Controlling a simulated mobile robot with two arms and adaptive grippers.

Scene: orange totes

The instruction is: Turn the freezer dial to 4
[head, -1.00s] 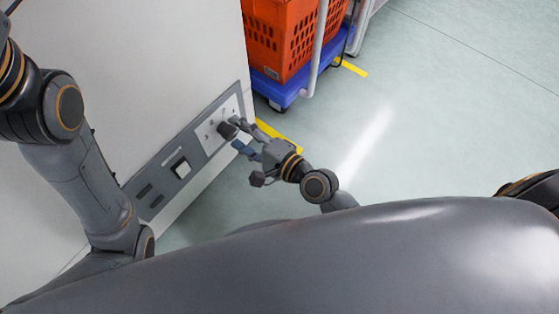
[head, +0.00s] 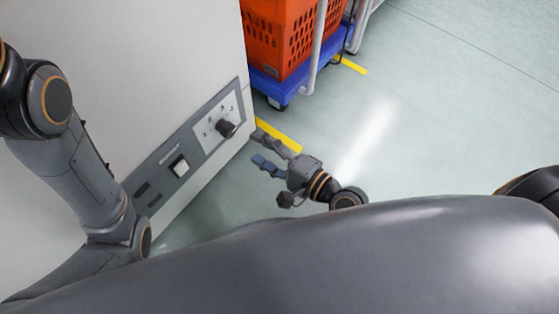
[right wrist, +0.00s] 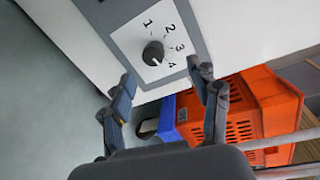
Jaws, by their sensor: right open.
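The freezer dial (head: 225,128) is a dark round knob on a white plate in the grey control strip of the freezer (head: 150,70). In the right wrist view the knob (right wrist: 153,53) has the numbers 1 to 4 printed around its side. A small pale mark on the knob appears to point toward the 4 (right wrist: 172,65). My right gripper (head: 257,147) is open and empty, apart from the dial. Its two fingers (right wrist: 160,72) show below the dial in the right wrist view, spread wide. My left arm crosses the left side of the head view; its gripper is out of frame.
An orange crate (head: 283,40) stands on a blue dolly (head: 277,88) just beyond the freezer's corner. It also shows behind a right finger in the right wrist view (right wrist: 265,105). Yellow tape (head: 278,134) marks the floor. The floor at right is clear.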

